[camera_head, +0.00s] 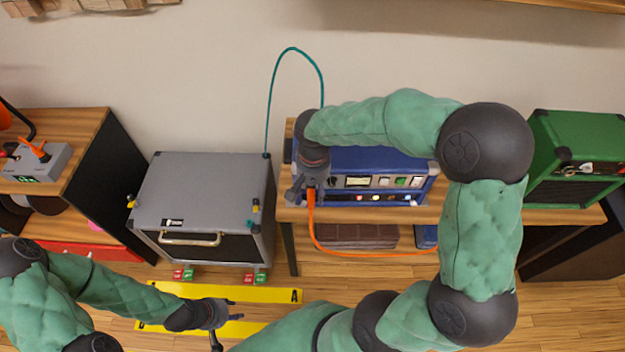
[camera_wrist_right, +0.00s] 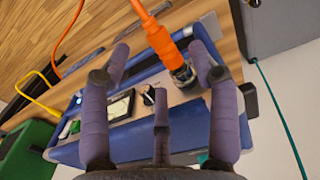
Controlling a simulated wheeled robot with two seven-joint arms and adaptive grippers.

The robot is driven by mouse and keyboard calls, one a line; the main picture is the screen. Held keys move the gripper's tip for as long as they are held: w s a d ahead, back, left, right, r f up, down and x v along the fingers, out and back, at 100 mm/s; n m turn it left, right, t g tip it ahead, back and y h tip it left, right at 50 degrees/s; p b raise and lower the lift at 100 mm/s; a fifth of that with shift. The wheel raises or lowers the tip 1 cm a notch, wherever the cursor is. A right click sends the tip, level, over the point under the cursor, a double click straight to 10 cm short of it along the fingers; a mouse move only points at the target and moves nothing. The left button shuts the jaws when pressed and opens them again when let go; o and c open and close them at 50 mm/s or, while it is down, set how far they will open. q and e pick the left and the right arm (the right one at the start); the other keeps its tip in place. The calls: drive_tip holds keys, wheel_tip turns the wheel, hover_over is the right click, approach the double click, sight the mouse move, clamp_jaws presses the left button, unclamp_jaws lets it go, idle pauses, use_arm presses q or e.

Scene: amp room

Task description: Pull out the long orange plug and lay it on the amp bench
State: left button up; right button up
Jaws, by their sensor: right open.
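The long orange plug (camera_wrist_right: 163,45) sits with its metal end in a socket at the edge of the blue amp's front panel (camera_wrist_right: 125,107). Its orange cable leaves from the plug's other end. In the head view the plug (camera_head: 311,196) shows small below my right gripper (camera_head: 311,190), and the blue amp (camera_head: 385,165) stands on the wooden amp bench (camera_head: 480,216). In the right wrist view my right gripper (camera_wrist_right: 165,62) is open, its fingers spread on either side of the plug with gaps. My left gripper (camera_head: 232,318) is open and empty, low over the yellow floor marking.
A grey cabinet (camera_head: 200,190) stands left of the bench, and a green amp (camera_head: 577,150) sits at its right end. A teal cable (camera_head: 270,100) loops up behind. The orange cable (camera_head: 350,250) hangs below the bench edge. Bare bench top shows right of the blue amp.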

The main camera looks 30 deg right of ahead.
sight(313, 197)
drive_tip(key=shift+f+b, duration=0.4)
drive_tip(key=shift+f, duration=1.45)
clamp_jaws()
